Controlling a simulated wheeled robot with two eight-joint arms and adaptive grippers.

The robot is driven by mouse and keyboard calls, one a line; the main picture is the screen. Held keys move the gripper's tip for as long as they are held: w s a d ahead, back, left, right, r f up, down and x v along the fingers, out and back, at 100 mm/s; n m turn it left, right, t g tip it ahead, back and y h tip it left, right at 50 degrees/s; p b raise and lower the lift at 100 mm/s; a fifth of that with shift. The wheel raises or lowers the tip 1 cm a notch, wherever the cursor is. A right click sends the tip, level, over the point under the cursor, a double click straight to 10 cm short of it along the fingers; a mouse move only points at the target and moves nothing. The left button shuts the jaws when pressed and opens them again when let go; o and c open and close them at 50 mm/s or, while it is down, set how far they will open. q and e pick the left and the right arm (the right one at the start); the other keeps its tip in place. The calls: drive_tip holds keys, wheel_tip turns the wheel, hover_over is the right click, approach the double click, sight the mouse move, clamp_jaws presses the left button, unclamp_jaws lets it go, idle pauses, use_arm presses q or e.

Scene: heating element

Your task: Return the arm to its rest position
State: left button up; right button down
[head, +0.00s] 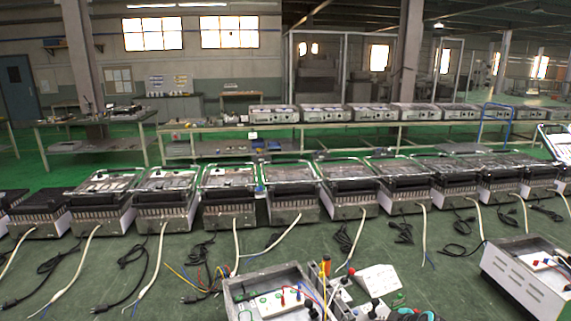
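Neither of my grippers nor my arms shows in the head view. A grey metal housing (236,293) stands open at the bottom centre, with terminals and coloured wires inside, cut off by the lower edge. Beside it are a white angled box (377,280) and several small tools with red, orange and black parts. A second open housing (521,284) with a white panel and wires sits at the lower right.
A long row of heater units (230,207) with black ribbed fronts crosses the middle. White cables and black plugs trail from them over the green surface (200,262). Behind, a long bench (290,133) carries more units. Pillars (82,55) and windows stand at the back.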

drive_tip(key=s+a+r+m+g+h, duration=0.1)
drive_tip(key=s+a+r+m, duration=0.4)
drive_tip(key=s+a+r, duration=0.6)
drive_tip(key=s+a+r+m+h, duration=0.1)
drive_tip(key=s+m, duration=0.2)
drive_tip(key=s, duration=0.6)
drive_tip(key=s+r+m, duration=0.2)
drive_tip(key=s+m, duration=0.1)
drive_tip(key=s, duration=0.6)
drive_tip(key=shift+s+a+h, duration=0.35)
drive_tip(key=shift+h, duration=0.05)
drive_tip(key=shift+d, duration=0.1)
